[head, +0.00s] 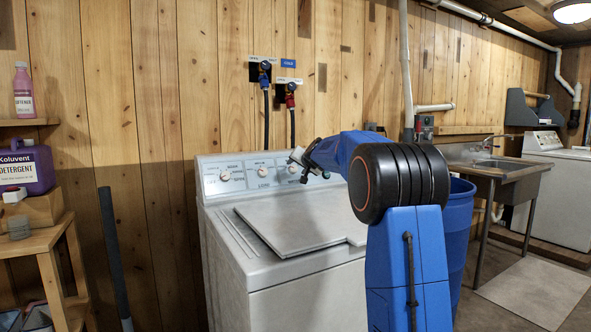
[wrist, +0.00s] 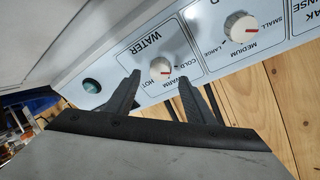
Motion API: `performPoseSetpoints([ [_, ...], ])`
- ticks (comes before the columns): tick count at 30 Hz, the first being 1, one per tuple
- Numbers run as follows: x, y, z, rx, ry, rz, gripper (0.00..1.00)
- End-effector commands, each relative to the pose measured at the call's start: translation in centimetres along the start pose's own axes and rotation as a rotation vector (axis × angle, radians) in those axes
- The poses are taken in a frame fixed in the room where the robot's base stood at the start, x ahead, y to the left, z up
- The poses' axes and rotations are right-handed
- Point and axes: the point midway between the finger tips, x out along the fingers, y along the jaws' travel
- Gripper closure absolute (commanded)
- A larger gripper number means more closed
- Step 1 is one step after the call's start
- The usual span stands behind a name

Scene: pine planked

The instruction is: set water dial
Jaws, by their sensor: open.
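The water dial (wrist: 160,68) is a round pale knob with a red mark on the washer's back panel (wrist: 220,67). In the wrist view the word WATER is beside it, with COLD, WARM and HOT printed around it. The red mark seems to lie toward the WARM side, but it is too small to be sure. My gripper (wrist: 160,75) is open, its two dark fingers on either side of the dial in the picture. I cannot tell whether they touch it. In the head view my gripper (head: 297,156) is at the panel's right part, close to the dial (head: 293,169).
The load dial (wrist: 240,28) is beside the water dial, and a dark green round part (wrist: 91,86) is on its other side. The washer lid (head: 300,212) is closed below the panel. Two hoses with taps (head: 265,75) hang on the plank wall behind.

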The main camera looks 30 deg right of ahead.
Motion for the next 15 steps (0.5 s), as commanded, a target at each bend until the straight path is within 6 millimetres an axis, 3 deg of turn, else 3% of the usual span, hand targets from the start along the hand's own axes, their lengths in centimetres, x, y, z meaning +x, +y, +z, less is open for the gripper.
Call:
performPoseSetpoints([
  [6, 2.6, 0.0, 0.0, -0.001, 0.0, 0.0, 0.51],
  [15, 3.7, 0.0, 0.0, 0.0, 0.0, 0.0, 0.51],
])
